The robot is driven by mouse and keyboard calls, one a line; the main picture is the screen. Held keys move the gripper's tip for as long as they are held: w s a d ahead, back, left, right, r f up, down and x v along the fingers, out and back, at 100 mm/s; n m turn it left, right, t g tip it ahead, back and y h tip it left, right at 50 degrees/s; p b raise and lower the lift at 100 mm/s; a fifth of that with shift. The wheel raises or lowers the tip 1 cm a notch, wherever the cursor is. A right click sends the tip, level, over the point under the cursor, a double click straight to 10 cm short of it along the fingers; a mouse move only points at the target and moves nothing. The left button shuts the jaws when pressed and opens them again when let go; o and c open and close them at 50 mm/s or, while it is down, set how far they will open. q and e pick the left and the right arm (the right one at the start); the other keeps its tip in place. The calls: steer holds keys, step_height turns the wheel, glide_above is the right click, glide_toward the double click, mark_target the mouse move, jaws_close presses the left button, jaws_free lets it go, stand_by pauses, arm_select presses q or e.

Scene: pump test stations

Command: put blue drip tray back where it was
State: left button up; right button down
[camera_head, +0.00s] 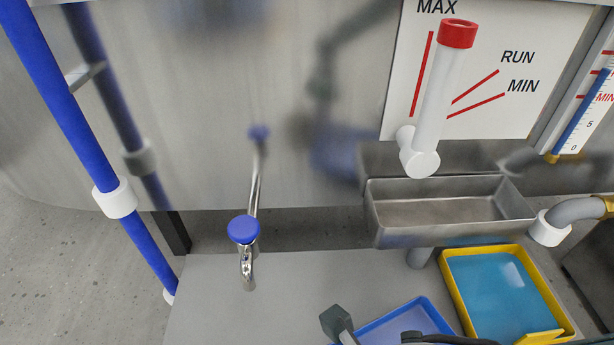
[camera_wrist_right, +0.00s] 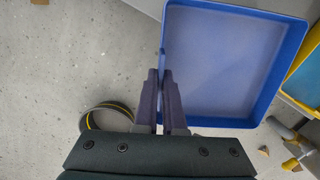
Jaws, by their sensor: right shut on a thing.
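The blue drip tray (camera_wrist_right: 235,55) is shallow and looks empty, with a raised blue rim. My right gripper (camera_wrist_right: 160,78) is shut on its left wall in the right wrist view. In the head view the blue drip tray (camera_head: 412,324) shows at the bottom edge, partly hidden by dark parts of my arm. It is in front of the grey bench top and left of the yellow tray (camera_head: 449,284), apart from it. Whether it touches the bench I cannot tell. My left gripper is not in view.
The yellow tray holds blue liquid. A steel trough (camera_head: 450,232) is above the bench (camera_head: 275,300). A blue-capped tap (camera_head: 244,230) stands at the left on the bench, near a blue pipe (camera_head: 65,90). A white red-topped lever (camera_head: 440,90) is above the trough. The bench's left part is clear.

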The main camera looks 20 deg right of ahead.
steer(key=w+d+f+b, duration=0.1)
steer(key=w+b, duration=0.2)
steer(key=w, duration=0.1)
steer(key=w+d+f+b, duration=0.1)
steer(key=w+b, duration=0.3)
steer(key=w+d+f+b, duration=0.1)
steer(key=w+b, duration=0.3)
steer(key=w, duration=0.1)
steer(key=shift+w+d+f, duration=0.1)
steer(key=shift+d+f, duration=0.05)
steer(key=shift+f, duration=0.25)
steer(key=shift+r, duration=0.15)
steer(key=shift+f, duration=0.25)
steer(key=c, duration=1)
jaws_free()
steer(key=shift+r, duration=0.1)
